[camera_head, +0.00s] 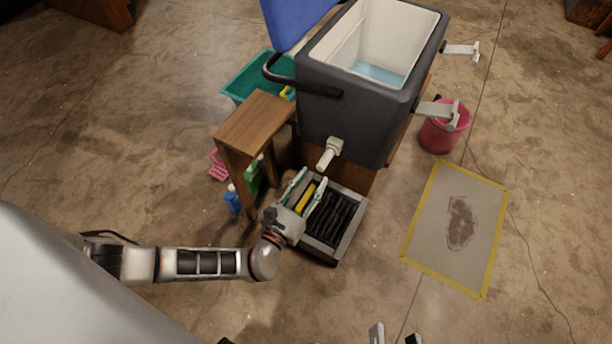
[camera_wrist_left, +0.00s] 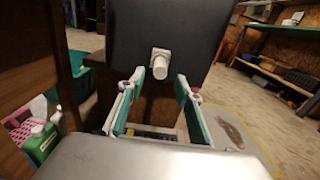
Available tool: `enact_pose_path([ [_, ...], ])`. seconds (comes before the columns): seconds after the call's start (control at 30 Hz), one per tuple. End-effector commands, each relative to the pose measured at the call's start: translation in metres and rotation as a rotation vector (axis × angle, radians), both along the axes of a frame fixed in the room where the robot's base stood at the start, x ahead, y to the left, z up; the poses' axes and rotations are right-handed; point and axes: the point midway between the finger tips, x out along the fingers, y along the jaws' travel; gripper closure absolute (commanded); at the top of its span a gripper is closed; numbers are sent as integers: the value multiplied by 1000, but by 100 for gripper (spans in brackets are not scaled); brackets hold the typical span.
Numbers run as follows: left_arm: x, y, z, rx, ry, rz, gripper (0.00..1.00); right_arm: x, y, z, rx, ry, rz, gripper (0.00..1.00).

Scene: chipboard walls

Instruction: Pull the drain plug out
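The white drain plug (camera_head: 326,158) sticks out of the low front of a dark grey cooler (camera_head: 345,130). In the left wrist view the plug (camera_wrist_left: 160,66) is still seated in the cooler wall, above and between my fingers. My left gripper (camera_head: 306,186) is open and empty, a little below the plug and apart from it. Its two green-padded fingers also show in the left wrist view (camera_wrist_left: 158,90). Two fingertips of my right gripper (camera_head: 394,337) show apart at the bottom edge; the rest is out of view.
The cooler's blue lid is open, with some water (camera_head: 379,72) inside. A black-slatted floor grate (camera_head: 347,244) lies below the plug. A wooden stool (camera_head: 256,121) stands close left. A pink bucket (camera_head: 440,136) and yellow-bordered mat (camera_head: 428,233) are at right. Floor in front is clear.

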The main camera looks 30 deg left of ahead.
Motion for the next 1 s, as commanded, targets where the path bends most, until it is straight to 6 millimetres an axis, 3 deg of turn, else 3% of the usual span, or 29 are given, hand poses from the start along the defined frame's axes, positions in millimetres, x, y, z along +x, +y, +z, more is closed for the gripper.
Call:
enact_pose_path([
  [0.5,46,-2,-2,-2,3,0,65,-5,10,-4,110,32,-42,60],
  [1.0,52,-3,0,-2,1,-1,65,-5,14,-1,131,35,-47,60],
])
